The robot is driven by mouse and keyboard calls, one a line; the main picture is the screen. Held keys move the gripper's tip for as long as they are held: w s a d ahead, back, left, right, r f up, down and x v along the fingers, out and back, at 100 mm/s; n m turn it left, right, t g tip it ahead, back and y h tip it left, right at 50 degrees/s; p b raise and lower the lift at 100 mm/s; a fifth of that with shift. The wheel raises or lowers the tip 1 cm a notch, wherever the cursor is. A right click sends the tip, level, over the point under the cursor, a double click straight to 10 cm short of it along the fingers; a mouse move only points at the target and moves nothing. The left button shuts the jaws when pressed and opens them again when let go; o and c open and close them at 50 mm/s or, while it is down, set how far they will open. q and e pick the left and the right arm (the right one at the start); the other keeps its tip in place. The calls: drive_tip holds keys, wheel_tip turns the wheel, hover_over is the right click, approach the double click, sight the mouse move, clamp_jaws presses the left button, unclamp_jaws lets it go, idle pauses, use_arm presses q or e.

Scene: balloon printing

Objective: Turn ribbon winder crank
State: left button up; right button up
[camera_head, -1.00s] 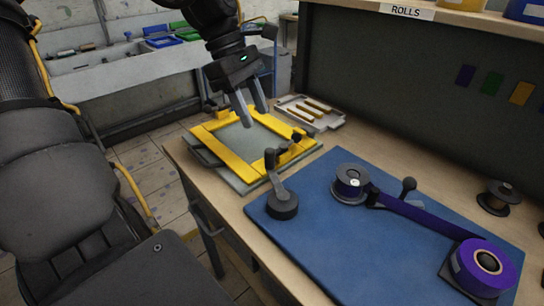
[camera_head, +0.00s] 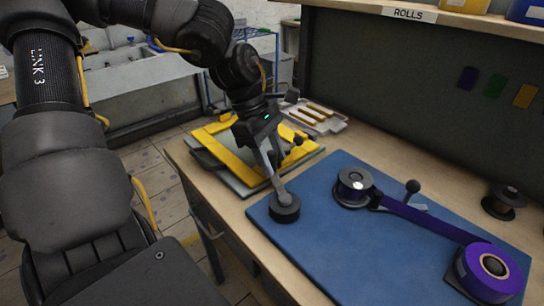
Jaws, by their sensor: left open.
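The ribbon winder (camera_head: 354,186) is a dark-flanged spool with purple ribbon on the blue mat (camera_head: 335,245). A crank with a black upright knob (camera_head: 412,187) is beside it, partly behind the stretched ribbon. My right gripper is out of view.
A large purple ribbon roll (camera_head: 488,270) lies at the mat's front right, with ribbon running to the winder. A yellow frame (camera_head: 228,160) and a tray of sticks (camera_head: 316,117) are behind the gripper. A dark spool (camera_head: 503,202) stands at right. The mat's centre is clear.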

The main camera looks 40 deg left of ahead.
use_arm(q)
drive_tip(key=shift+f, duration=0.1)
clamp_jaws()
idle(0.5)
